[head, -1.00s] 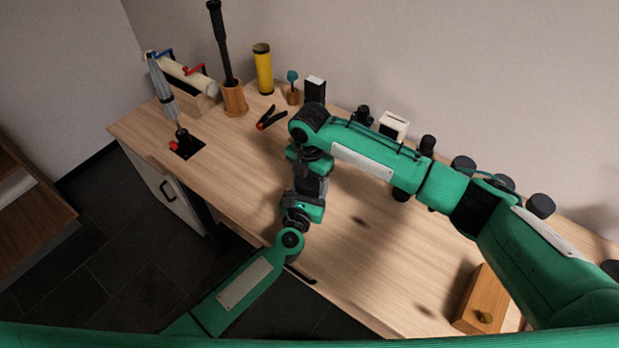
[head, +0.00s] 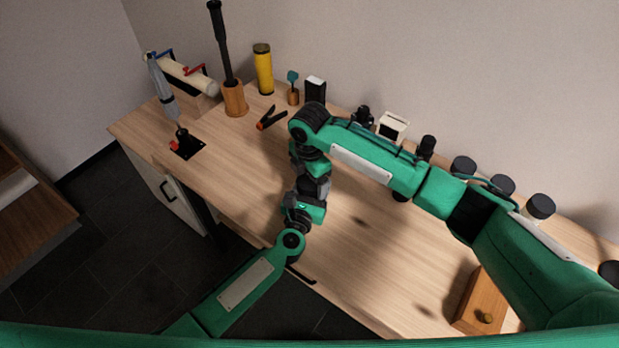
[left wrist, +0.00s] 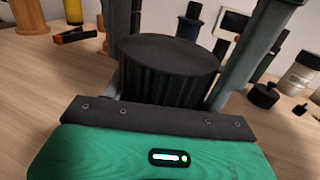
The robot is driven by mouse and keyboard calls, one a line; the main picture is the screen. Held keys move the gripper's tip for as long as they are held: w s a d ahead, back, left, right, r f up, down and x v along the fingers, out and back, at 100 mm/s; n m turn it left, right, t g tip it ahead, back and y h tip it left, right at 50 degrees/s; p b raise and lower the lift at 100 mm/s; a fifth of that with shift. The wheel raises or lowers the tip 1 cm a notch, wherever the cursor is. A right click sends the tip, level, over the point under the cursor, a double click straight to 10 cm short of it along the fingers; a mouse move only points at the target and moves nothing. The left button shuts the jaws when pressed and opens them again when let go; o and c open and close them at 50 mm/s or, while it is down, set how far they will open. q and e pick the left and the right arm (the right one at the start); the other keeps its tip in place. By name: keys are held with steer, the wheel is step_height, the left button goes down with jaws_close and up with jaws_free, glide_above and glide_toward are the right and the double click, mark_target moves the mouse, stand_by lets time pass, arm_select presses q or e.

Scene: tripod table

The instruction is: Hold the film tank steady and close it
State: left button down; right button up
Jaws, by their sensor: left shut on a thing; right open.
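The film tank (left wrist: 168,72) is a black cylinder with ribbed sides and a flat dark top, upright between my left gripper's fingers in the left wrist view. My left gripper (left wrist: 182,70) is shut on it. In the head view the tank is mostly hidden under my right arm, and my left gripper (head: 306,208) reaches in from the lower left. My right gripper (head: 312,182) is just above the same spot, open, its fingertips hard to make out. I cannot tell whether the dark top is a separate lid.
Several dark round-topped things (head: 502,185) line the back right. A wooden box (head: 482,300) sits at the front right. The table's middle is clear.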

steer(key=shift+s, duration=0.1)
steer(key=shift+r, duration=2.25)
steer(key=shift+c, duration=0.4)
steer(key=shift+r, duration=0.3)
steer(key=shift+a+r+n, duration=0.2)
steer(key=shift+r+n, duration=0.5)
steer(key=shift+n, duration=0.2)
steer(key=shift+d+r+n, duration=0.25)
steer(key=shift+r+n, duration=0.5)
steer(key=shift+n, duration=0.05)
steer(key=shift+f, duration=0.1)
